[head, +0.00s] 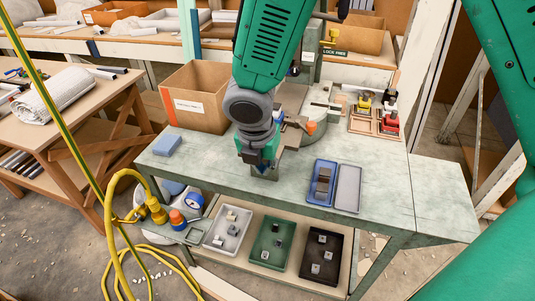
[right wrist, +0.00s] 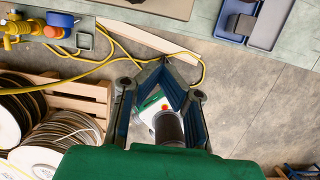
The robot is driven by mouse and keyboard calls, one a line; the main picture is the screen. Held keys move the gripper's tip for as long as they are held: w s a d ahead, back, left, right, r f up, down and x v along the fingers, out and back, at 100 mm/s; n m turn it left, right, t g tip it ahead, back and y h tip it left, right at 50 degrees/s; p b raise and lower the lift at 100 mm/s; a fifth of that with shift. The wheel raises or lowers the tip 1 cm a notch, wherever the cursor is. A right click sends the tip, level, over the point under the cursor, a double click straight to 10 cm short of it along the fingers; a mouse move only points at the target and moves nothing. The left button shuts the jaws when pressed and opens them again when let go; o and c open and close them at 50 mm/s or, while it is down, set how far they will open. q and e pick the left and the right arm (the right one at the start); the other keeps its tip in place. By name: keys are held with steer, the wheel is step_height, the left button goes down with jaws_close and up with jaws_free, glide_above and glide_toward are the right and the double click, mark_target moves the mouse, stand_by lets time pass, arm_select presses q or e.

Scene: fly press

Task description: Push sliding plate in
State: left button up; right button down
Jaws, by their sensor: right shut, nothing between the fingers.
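The fly press (head: 321,108), with a pale green-grey body and an upright column, stands at the back of the bench. My right arm hides part of it. A brownish metal plate (head: 291,137) juts from its left front, beside my gripper; I take it for the sliding plate, but its full outline is hidden. My right gripper (head: 264,173) points down in front of the press, above the bench top, shut and empty. In the right wrist view its fingers (right wrist: 164,64) meet at the tips. I cannot tell whether it touches the plate. My left gripper is not in view.
A cardboard box (head: 192,104) and blue block (head: 167,146) are to the left. A yellow hose (head: 113,225) hangs at the front left. The bench's right end is clear.

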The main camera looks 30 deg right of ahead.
mark_target(285, 118)
steer(key=w+d+p, duration=0.1)
steer(key=w+d, duration=0.1)
steer(key=w, duration=0.1)
steer(key=w+d+f+p, duration=0.1)
steer(key=w, duration=0.1)
steer(key=shift+d+p, duration=0.1)
steer(key=shift+p, duration=0.2)
steer(key=w+d+p, duration=0.2)
steer(key=d, duration=0.1)
steer(key=w+d+p, duration=0.2)
steer(key=w+d, duration=0.1)
steer(key=d, duration=0.1)
steer(key=w+d+f+p, duration=0.1)
steer(key=w+d+p, duration=0.1)
steer(key=d, duration=0.2)
steer(key=shift+w+d, duration=0.15)
steer(key=shift+w+d+p, duration=0.3)
steer(key=shift+w, duration=0.3)
steer(key=shift+w+d, duration=0.25)
steer(key=shift+w+d+f, duration=0.15)
steer(key=shift+d, duration=0.45)
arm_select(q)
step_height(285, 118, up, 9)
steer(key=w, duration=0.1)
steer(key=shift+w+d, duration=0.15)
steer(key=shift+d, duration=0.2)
